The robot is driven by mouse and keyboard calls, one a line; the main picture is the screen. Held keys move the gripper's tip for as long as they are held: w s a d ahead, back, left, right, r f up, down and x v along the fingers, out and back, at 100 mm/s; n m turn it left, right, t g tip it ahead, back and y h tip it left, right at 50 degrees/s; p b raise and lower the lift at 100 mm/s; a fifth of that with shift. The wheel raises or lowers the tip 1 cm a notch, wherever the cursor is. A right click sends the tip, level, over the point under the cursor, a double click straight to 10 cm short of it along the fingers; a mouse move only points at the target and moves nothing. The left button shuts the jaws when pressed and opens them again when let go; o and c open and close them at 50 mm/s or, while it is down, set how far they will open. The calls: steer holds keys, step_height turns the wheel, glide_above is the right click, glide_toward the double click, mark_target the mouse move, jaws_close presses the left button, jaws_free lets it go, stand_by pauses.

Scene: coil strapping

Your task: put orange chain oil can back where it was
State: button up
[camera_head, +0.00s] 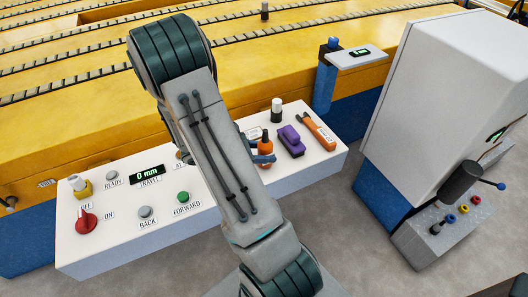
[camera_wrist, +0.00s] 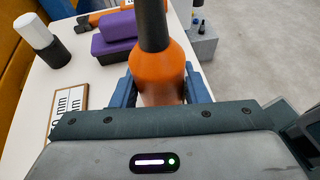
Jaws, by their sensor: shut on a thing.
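The orange chain oil can (camera_head: 265,147) has a dark top and stands upright at the right part of the white control panel, partly hidden by my arm in the head view. In the wrist view the can (camera_wrist: 160,75) fills the middle, between the blue fingers. My gripper (camera_wrist: 158,92) is shut on the can's body. In the head view a blue finger of my gripper (camera_head: 262,159) shows at the can's lower part. I cannot tell whether the can's base touches the panel.
Near the can are a purple block-like item (camera_head: 291,141), an orange-handled tool (camera_head: 317,131), a white-and-black bottle (camera_head: 277,110) and a framed card (camera_wrist: 68,106). The panel (camera_head: 180,235) holds a red knob (camera_head: 86,221) and buttons. A grey cabinet (camera_head: 420,90) stands right.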

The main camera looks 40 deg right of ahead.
steer(key=shift+f, duration=0.2)
steer(key=o, duration=1.2)
steer(key=shift+r, duration=0.1)
